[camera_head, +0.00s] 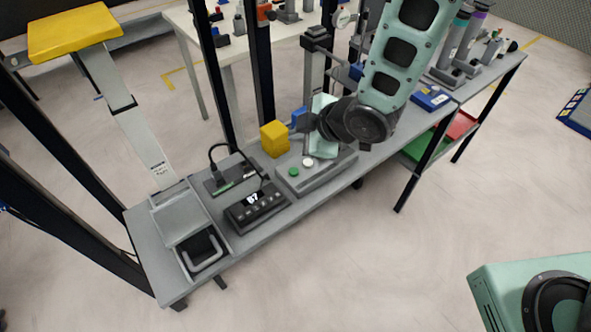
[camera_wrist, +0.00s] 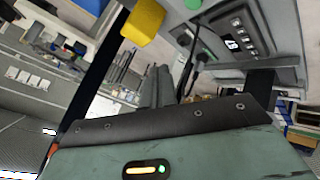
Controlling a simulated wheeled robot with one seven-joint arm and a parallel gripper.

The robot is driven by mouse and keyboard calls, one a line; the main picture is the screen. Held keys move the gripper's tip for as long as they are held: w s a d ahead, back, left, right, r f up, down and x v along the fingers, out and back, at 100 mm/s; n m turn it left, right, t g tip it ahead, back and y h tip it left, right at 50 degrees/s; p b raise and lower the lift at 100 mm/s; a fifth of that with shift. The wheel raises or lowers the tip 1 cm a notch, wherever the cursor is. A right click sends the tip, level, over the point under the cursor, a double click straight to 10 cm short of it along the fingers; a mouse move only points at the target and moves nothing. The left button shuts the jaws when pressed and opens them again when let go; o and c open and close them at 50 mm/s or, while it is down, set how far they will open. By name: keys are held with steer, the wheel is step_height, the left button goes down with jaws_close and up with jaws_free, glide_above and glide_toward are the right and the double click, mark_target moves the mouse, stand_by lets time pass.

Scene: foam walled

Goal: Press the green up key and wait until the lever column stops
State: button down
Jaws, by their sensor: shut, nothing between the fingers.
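The green key (camera_head: 293,172) is a round button on a low grey box (camera_head: 318,178) on the bench, with a white round button (camera_head: 308,162) beside it. The green key also shows at the top edge of the wrist view (camera_wrist: 193,4). My gripper (camera_head: 303,122) is shut and empty, apart from the green key and above it in the head view. Its dark fingers also show in the wrist view (camera_wrist: 163,86). A tall grey column (camera_head: 128,125) with a yellow top plate (camera_head: 72,33) stands on the bench's left part; I cannot tell whether it is moving.
A yellow block (camera_head: 274,139) sits close to my gripper, left of it. A black display unit (camera_head: 258,205) shows what looks like 87, with a cabled dark device (camera_head: 230,175) behind it. Black uprights (camera_head: 262,75) stand behind the bench. Open floor lies in front.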

mark_target(298, 173)
steer(key=shift+f+b, duration=3.3)
steer(key=shift+f, duration=1.1)
steer(key=shift+f, duration=0.1)
steer(key=shift+f+b, duration=0.3)
steer(key=shift+b, duration=0.15)
